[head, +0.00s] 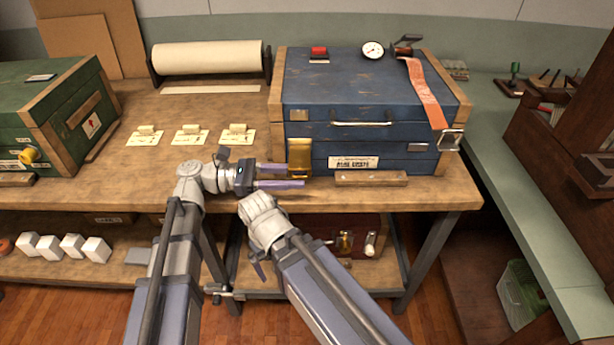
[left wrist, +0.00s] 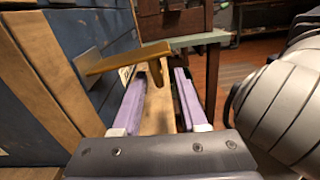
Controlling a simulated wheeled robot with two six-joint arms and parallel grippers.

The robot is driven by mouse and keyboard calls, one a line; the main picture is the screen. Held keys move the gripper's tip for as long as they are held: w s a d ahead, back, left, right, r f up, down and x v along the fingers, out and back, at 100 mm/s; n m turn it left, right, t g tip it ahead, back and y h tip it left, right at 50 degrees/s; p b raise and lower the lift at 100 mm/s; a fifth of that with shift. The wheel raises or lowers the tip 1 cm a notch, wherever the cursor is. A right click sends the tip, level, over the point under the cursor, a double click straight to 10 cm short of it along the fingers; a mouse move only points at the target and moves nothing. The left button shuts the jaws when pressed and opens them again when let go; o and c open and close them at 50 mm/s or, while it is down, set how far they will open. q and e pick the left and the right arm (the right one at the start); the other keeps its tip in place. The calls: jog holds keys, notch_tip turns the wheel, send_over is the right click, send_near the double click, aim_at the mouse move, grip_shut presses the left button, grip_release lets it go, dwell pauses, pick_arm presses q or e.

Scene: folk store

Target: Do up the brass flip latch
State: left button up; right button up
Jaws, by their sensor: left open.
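The brass flip latch (head: 300,153) is on the front left of the blue chest (head: 345,112). In the left wrist view its brass flap (left wrist: 122,62) stands out from the chest's front, with a bent lip at its outer end. My left gripper (head: 294,176) points right along the chest's front, its purple fingers apart and empty. In the left wrist view the lip overlaps the tip of the left finger; I cannot tell whether they touch. My right arm (head: 262,222) reaches up in front of the bench; its fingers are mostly hidden.
A silver latch (head: 450,140) juts out at the chest's right. A wooden block (head: 371,178) lies before the chest. Paper tags (head: 190,134) and a green crate (head: 50,120) are left. A red tag (head: 424,92) and a dial gauge (head: 372,50) lie on the lid.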

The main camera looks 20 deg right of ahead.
aim_at(294, 178)
pick_arm(q)
jog(key=shift+x, duration=1.7)
jog(key=shift+c, duration=0.4)
grip_shut()
jog(key=shift+s, duration=0.1)
